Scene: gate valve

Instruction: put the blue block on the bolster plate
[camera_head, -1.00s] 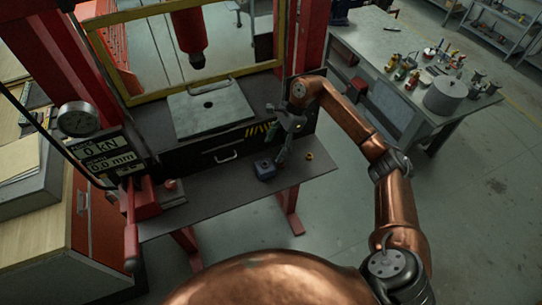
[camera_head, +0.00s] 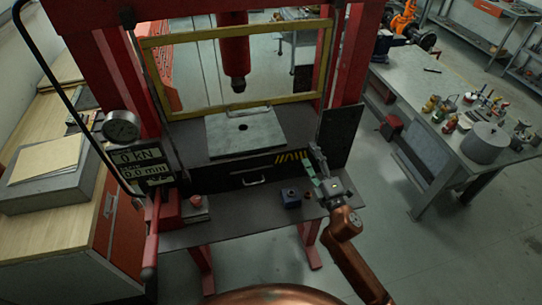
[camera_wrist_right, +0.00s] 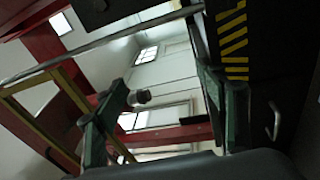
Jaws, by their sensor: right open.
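The blue block (camera_head: 291,203) sits on the press's front shelf in the head view, below the black drawer front and left of my right gripper. The bolster plate (camera_head: 223,143) is a flat grey plate with a dark central hole, on the press bed behind and left of the block. My right gripper (camera_head: 314,163) is open, its fingers pointing up and away from me, right of the block and apart from it. In the right wrist view its two green-grey fingers (camera_wrist_right: 162,112) are spread with nothing between them. The block is not visible there. My left gripper is not in view.
A small brass-coloured piece (camera_head: 307,196) lies right of the block. The red ram (camera_head: 234,58) hangs above the plate, behind a yellow frame (camera_head: 163,83). A red lever (camera_head: 151,240) is at left.

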